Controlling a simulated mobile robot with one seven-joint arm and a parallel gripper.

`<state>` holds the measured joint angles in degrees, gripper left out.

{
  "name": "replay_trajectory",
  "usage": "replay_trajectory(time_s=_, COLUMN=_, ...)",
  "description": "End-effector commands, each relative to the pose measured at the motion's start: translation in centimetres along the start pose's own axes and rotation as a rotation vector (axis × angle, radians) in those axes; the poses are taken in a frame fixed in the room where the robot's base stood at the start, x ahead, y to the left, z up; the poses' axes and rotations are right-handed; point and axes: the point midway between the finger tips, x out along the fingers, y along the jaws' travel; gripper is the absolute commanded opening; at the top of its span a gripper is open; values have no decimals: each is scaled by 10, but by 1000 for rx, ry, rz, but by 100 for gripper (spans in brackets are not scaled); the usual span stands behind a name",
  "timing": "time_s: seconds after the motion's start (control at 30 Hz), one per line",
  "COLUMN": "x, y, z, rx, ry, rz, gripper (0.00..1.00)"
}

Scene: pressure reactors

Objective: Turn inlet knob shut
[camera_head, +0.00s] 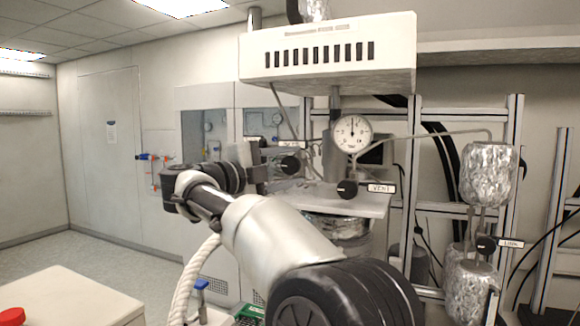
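A round black knob (291,165) sits on the reactor's valve assembly, left of the pressure gauge. A small label (290,143) is above it, too small to read surely; I take this knob to be the inlet knob. My gripper (268,168) is just left of this knob, pointing right towards it. Whether the fingers touch it is too small to tell, and so is their opening. A second black knob (347,189) with a label reading VENT (382,189) is lower right of it. My arm hides part of the reactor below.
A white control box (330,55) overhangs the valves. The pressure gauge (352,133) and a thin pipe are to the right. Foil-wrapped cylinders (489,172) and another black knob (486,245) are further right. A white-topped bench (70,298) is at lower left, with open floor behind it.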

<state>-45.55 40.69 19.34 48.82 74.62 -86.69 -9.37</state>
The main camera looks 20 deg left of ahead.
Motion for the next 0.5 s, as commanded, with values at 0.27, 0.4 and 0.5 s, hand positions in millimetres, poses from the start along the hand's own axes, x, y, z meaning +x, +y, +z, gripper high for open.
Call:
replay_trajectory(time_s=0.27, x=0, y=0, z=0, rx=-1, ry=0, rz=-1, gripper=53)
replay_trajectory(time_s=0.4, x=-6, y=0, z=1, rx=-1, ry=-2, rz=-2, gripper=53)
replay_trajectory(time_s=0.5, x=-19, y=1, z=1, rx=-2, ry=-3, rz=-2, gripper=53)
